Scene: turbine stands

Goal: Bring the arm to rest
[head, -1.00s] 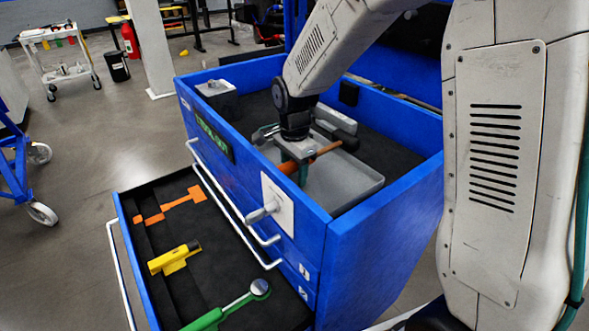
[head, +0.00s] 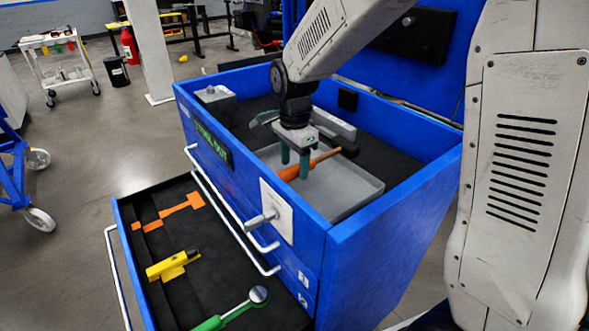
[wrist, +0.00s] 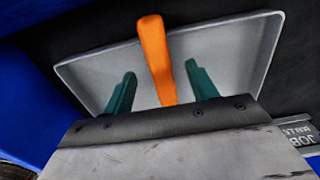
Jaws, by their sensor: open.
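My gripper (head: 294,164) is open, its two green fingers pointing down above the grey tray in the blue tool chest's top compartment. A tool with an orange handle (head: 297,171) and a dark head lies over the grey tray (head: 361,187). In the wrist view, the orange handle (wrist: 154,52) shows between and beyond the two spread fingers (wrist: 160,88), apart from both. The grey tray (wrist: 92,72) lies below it there. My gripper holds nothing.
The blue tool chest (head: 385,245) has high walls around my gripper and a raised lid behind. Its lower drawer (head: 215,270) is pulled out, holding an orange tool (head: 167,211), a yellow tool (head: 172,264) and a green-handled tool (head: 232,311). Open floor lies to the left.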

